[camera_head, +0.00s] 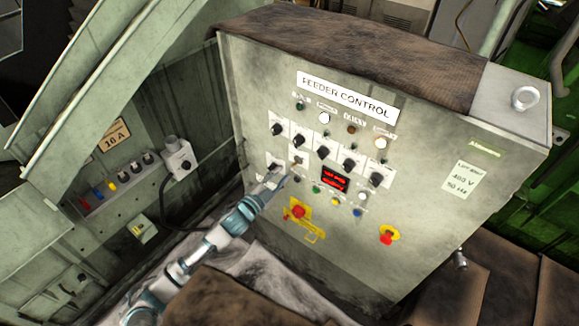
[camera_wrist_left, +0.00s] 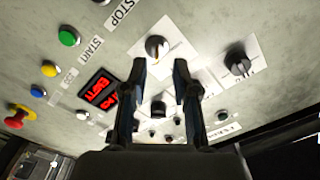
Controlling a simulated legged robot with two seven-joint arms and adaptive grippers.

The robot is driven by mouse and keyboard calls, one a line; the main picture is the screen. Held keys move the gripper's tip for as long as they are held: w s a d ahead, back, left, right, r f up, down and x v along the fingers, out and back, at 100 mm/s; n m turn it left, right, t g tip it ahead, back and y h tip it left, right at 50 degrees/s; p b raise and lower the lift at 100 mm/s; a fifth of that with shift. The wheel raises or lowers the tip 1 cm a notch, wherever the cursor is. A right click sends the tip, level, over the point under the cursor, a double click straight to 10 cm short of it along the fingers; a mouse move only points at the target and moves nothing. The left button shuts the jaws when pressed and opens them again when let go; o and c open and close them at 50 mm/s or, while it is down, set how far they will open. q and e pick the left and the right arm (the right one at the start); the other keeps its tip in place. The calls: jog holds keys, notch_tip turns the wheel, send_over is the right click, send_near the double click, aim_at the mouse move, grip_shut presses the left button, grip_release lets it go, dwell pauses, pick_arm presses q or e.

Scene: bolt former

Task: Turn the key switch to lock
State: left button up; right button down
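The feeder control panel (camera_head: 419,222) faces me in the head view. A small brownish switch (camera_head: 297,160), which looks like the key switch, sits left of the red display (camera_head: 335,178). In the left wrist view a switch with a dark, light-edged front (camera_wrist_left: 157,46) on a white plate appears to be the same one. My left gripper (camera_head: 279,176) is close to the panel just below it. In the left wrist view its two fingers (camera_wrist_left: 159,68) are apart and empty, with the switch just beyond the tips. The key's angle is unclear. My right gripper is out of view.
A black knob (camera_wrist_left: 238,65) is beside the switch in the left wrist view. Several black knobs (camera_head: 323,152) form a row above. A red emergency button (camera_head: 299,212) is below, another (camera_head: 388,237) lower right. A grey socket box (camera_head: 179,158) stands left.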

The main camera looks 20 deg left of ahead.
aim_at(298, 162)
pick_arm(q)
jog(key=x, duration=0.3)
jog(key=d+x, duration=0.1)
jog(key=x, duration=0.2)
jog(key=shift+s+d+r, duration=0.1)
jog(key=shift+s, duration=0.15)
jog(key=shift+a, duration=0.5)
grip_shut()
jog(key=shift+d, duration=0.1)
